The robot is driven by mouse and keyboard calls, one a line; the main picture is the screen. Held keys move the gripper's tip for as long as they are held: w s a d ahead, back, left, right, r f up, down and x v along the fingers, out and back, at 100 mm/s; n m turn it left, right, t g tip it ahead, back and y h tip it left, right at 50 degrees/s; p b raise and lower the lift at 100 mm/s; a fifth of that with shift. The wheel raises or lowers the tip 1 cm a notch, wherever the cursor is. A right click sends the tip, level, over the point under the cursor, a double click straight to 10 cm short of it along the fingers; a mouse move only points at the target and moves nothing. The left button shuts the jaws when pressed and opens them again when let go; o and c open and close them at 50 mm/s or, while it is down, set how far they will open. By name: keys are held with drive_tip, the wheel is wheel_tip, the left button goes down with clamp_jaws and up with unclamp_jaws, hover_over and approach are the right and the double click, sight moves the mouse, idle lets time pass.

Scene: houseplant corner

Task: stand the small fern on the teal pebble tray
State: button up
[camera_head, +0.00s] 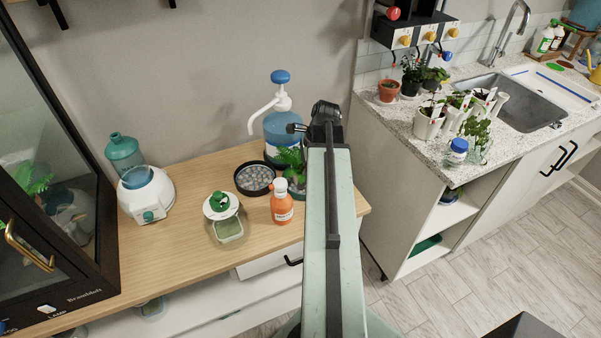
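A small green fern (289,158) shows on the wooden cabinet top, just left of my arm. Its base is mostly hidden behind an orange bottle and my arm. A teal edge (299,195) shows below the leaves; I cannot tell whether it is a pot or a tray. A round, dark-rimmed tray (238,186) with grey-blue pebbles lies left of the fern, and no plant stands on it. My arm reaches up the middle of the picture.
A blue pump jug (281,130) stands behind the fern. The orange bottle (282,207) stands in front. A green-topped jar (223,218) and a white humidifier (148,196) are further left. A glass cabinet (58,165) borders the left. Potted plants (428,122) crowd the right counter.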

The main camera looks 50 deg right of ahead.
drive_tip(key=p+v, duration=1)
drive_tip(key=v, duration=0.1)
drive_tip(key=shift+r, duration=0.35)
drive_tip(key=shift+s, duration=0.1)
drive_tip(key=w+a+n, duration=0.4)
drive_tip(key=a+n, duration=0.2)
drive_tip(key=a, duration=0.4)
drive_tip(key=w+a+n+g+h, duration=0.1)
drive_tip(key=w+a+n, duration=0.3)
drive_tip(key=a, duration=0.6)
drive_tip(key=w+a+f+n+g, duration=0.1)
drive_tip(key=w+a+n, duration=0.3)
drive_tip(key=a+n, duration=0.5)
drive_tip(key=shift+w+a+h, duration=0.15)
drive_tip(key=shift+a+h, duration=0.25)
drive_tip(key=shift+a, duration=0.65)
drive_tip(key=a+n, duration=0.7)
drive_tip(key=a, duration=0.3)
drive_tip(key=shift+h, duration=0.4)
drive_tip(key=shift+a, duration=0.2)
